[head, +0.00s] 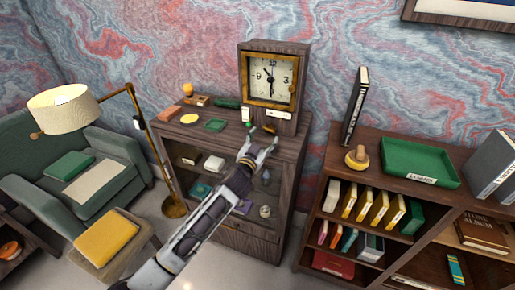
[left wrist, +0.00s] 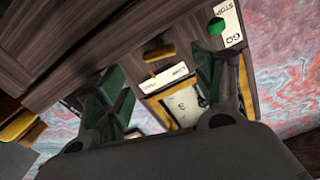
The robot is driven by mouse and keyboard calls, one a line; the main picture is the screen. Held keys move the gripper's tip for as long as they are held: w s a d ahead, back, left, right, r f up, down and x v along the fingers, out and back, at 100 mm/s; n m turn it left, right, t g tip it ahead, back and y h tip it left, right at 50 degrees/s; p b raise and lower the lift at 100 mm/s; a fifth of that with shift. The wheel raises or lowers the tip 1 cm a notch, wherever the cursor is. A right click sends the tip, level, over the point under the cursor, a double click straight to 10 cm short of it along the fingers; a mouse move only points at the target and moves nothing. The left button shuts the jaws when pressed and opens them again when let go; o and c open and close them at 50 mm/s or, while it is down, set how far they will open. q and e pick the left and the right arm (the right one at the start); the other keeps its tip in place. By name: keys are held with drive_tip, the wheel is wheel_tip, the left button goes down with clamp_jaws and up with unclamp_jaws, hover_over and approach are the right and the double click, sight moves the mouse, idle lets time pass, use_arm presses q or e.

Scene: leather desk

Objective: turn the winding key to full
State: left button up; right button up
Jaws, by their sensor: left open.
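A wooden clock (head: 270,85) with a brass-framed white face stands on a dark cabinet. A small brass piece that looks like the winding key (left wrist: 159,53) shows between my fingers in the left wrist view, beyond their tips. In the head view a small orange-brass piece (head: 268,129), probably the same key, sits below the clock's front label. My left gripper (head: 262,146) is open and empty in front of the cabinet top, just below that piece. Its green-padded fingers (left wrist: 160,82) stand wide apart and appear clear of the key. My right gripper is not in view.
A green button (left wrist: 216,27) lies beside a GO/STOP label (left wrist: 233,25). A bookcase (head: 390,150) stands right; a floor lamp (head: 65,108) stands left.

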use_arm(q)
drive_tip(key=shift+v, duration=2.55)
drive_tip(key=shift+f, duration=0.1)
